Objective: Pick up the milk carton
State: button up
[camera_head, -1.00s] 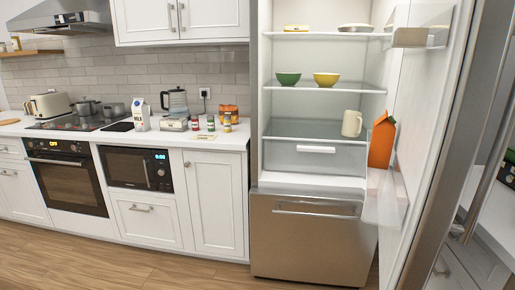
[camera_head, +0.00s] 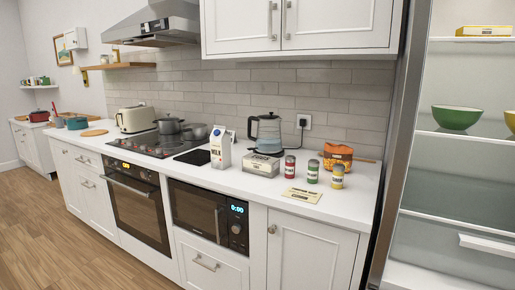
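My gripper is not in view.
Spice jars (camera_head: 312,171), an orange container (camera_head: 337,156) and a flat card (camera_head: 302,195) lie right of the carton. A kettle (camera_head: 265,132) stands behind. The hob (camera_head: 160,143) carries pots. The open fridge (camera_head: 455,190) is at right. Wooden floor (camera_head: 75,240) at lower left is clear.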

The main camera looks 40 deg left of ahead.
aim_at(220, 139)
jog(key=i+j+z, duration=0.1)
jog(key=i+j, duration=0.95)
jog(key=j, duration=0.25)
jog(key=i+j, duration=0.1)
jog(key=j, duration=0.25)
jog(key=i+j, duration=0.15)
jog(key=j, duration=0.25)
jog(key=l+z, duration=0.05)
